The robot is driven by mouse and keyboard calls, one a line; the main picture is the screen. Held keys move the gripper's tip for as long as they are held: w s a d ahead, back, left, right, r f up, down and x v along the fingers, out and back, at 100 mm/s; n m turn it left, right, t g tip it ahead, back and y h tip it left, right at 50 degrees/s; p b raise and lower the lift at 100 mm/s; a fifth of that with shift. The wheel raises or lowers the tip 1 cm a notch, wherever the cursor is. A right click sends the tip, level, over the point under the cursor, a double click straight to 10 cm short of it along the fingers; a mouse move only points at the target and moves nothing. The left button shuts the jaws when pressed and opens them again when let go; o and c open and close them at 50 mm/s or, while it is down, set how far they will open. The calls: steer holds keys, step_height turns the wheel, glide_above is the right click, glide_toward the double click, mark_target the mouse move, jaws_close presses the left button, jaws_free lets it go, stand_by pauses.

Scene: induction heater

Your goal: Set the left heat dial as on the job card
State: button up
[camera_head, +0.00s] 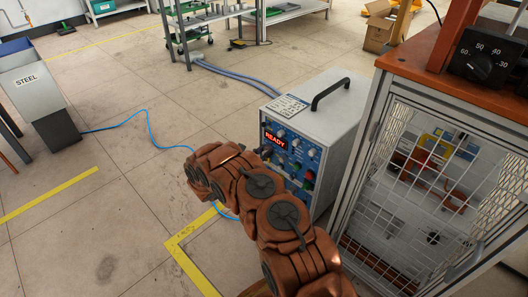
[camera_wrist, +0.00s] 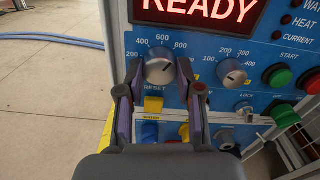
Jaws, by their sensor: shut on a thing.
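The induction heater (camera_head: 317,112) is a grey box with a blue front panel. Its red display (camera_wrist: 203,10) reads READY in the wrist view. The left heat dial (camera_wrist: 159,66) is a silver knob with a scale of 200, 400, 600 and 800 around it. My gripper (camera_wrist: 159,73) has one finger on each side of this dial and is shut on it. I cannot read its pointer for certain. The job card (camera_head: 286,106) lies on top of the heater; its writing is too small to read. In the head view my arm hides part of the panel.
A second silver dial (camera_wrist: 231,73) sits just right of the gripped one. A caged cabinet (camera_head: 430,170) stands right of the heater.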

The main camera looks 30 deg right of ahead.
steer(key=n, duration=1.3)
steer(key=shift+n, duration=0.4)
stand_by(0.4)
steer(key=o, duration=1.2)
steer(key=shift+c, duration=0.2)
